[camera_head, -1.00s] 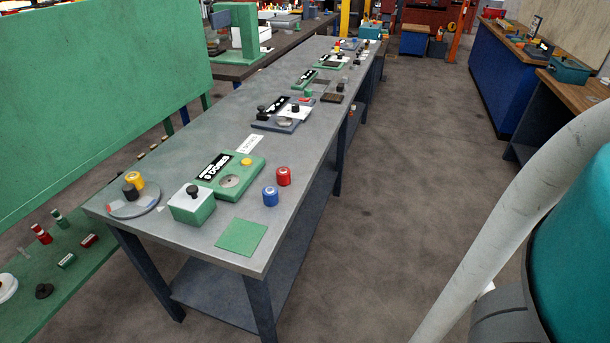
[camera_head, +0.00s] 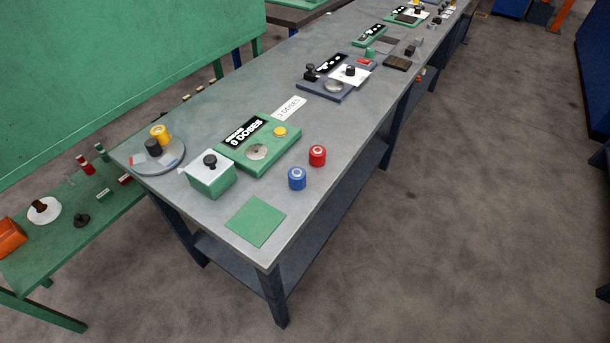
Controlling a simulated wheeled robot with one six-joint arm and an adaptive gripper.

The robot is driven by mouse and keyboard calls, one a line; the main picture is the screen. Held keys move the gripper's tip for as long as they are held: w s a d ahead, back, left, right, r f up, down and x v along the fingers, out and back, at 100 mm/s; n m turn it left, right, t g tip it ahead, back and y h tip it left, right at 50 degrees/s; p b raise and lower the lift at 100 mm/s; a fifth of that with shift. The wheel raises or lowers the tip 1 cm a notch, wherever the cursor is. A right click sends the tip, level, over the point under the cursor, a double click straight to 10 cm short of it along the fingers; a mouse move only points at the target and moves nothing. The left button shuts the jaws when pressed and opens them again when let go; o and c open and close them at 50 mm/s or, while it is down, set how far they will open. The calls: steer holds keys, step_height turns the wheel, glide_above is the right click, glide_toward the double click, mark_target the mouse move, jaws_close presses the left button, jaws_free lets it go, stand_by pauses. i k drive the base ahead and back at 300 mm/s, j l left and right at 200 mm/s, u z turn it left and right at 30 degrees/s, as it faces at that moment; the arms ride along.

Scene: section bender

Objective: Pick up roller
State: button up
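Several small roller-like cylinders stand on the long grey bench (camera_head: 235,88); I cannot tell which one the task means. A red cylinder (camera_head: 317,156) and a blue cylinder (camera_head: 297,179) stand close together near the bench's right edge. A yellow cylinder (camera_head: 159,133) and a black one (camera_head: 153,148) stand on a round grey plate (camera_head: 171,162) at the near left corner. My gripper is not in view, so I cannot see whether it is open or shut.
Beside the cylinders are a green device labelled "0 DOSES" (camera_head: 285,142), a green box with a black knob (camera_head: 211,182) and a flat green square (camera_head: 256,221). More devices line the bench farther back. A low green table (camera_head: 60,262) stands left. The floor at right (camera_head: 470,230) is clear.

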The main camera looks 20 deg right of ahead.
mark_target(296, 174)
steer(key=k+l+u, duration=0.1)
steer(key=u, duration=0.25)
steer(key=k+u, duration=0.5)
steer(key=u, duration=0.15)
